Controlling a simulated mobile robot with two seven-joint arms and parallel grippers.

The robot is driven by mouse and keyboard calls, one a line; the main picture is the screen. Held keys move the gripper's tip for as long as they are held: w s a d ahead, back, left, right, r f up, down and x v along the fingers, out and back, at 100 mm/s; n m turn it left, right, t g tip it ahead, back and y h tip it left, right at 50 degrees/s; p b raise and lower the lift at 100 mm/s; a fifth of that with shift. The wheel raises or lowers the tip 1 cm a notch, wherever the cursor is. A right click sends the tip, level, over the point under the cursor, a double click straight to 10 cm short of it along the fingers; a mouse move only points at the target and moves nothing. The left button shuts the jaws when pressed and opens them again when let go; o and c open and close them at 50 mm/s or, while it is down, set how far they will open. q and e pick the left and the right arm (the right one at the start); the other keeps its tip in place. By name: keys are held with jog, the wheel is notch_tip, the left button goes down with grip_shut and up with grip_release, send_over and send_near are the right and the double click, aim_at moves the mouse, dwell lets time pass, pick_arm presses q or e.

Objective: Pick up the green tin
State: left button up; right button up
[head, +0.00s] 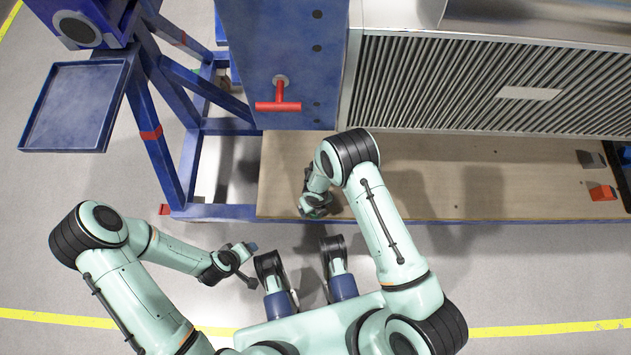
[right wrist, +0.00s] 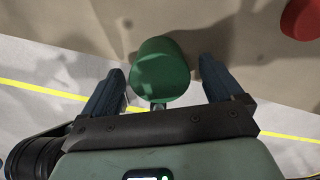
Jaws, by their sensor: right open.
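The green tin (right wrist: 160,72) shows in the right wrist view, ahead of my right gripper and lined up between its two fingers. My right gripper (right wrist: 161,90) is open, with one finger to either side of the tin and gaps showing on both sides. In the head view my right gripper (head: 308,200) is low over the wooden board, partly covered by its own arm, and I cannot make out the tin there. My left gripper (head: 250,262) hangs over the grey floor, in front of the blue frame; its fingers are too small to read.
A red object (right wrist: 302,18) is at the upper right of the right wrist view. The wooden board (head: 430,180) has clear room to the right of my right arm. A red block (head: 602,193) sits at its right end. A blue frame (head: 160,150) with a red T-handle (head: 279,104) stands behind.

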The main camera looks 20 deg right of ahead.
notch_tip(320, 180, down, 2)
jog(key=shift+f, duration=0.1)
jog(key=c, duration=1.2)
